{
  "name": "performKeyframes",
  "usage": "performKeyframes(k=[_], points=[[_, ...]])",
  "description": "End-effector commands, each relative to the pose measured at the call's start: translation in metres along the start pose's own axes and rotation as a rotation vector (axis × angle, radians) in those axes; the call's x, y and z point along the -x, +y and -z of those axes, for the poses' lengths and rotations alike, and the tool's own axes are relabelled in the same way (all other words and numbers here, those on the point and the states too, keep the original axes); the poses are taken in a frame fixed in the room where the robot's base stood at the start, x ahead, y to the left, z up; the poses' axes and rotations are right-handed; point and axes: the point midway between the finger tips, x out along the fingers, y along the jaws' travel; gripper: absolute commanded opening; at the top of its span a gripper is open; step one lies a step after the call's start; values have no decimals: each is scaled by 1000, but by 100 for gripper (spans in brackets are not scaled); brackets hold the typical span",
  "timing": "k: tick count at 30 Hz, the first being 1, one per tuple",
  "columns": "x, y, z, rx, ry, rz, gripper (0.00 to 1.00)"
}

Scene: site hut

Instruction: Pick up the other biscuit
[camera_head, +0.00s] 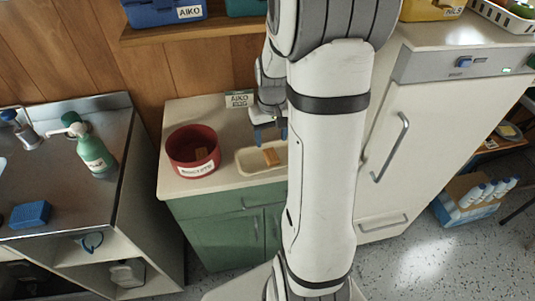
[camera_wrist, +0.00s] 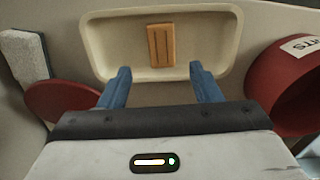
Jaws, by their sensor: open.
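One orange-brown oblong biscuit (camera_head: 271,157) lies in a shallow cream tray (camera_head: 246,166) on the counter. In the wrist view the biscuit (camera_wrist: 161,45) lies near the middle of the tray (camera_wrist: 100,32), its long side pointing away from my gripper. My gripper (camera_head: 270,136) is open and empty above the tray. In the wrist view its two blue fingers (camera_wrist: 160,68) are spread to either side of the biscuit's line, apart from it. A red round tin (camera_head: 182,166) with a white label stands left of the tray. Something biscuit-coloured shows inside it.
The tin (camera_wrist: 265,80) is close to my gripper's right in the wrist view. A red disc (camera_wrist: 70,98), perhaps a lid, and a pale block with a dark side (camera_wrist: 22,55) lie left. A sink counter (camera_head: 115,130) stands left.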

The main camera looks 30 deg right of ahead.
Motion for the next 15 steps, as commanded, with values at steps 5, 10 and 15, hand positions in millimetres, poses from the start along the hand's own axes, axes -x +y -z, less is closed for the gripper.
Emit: performKeyframes(k=[5,10,15], points=[[-20,-2,-4,1,-4,1,58],[-46,-3,-8,1,-4,1,58],[-58,-3,-8,2,-2,0,58]])
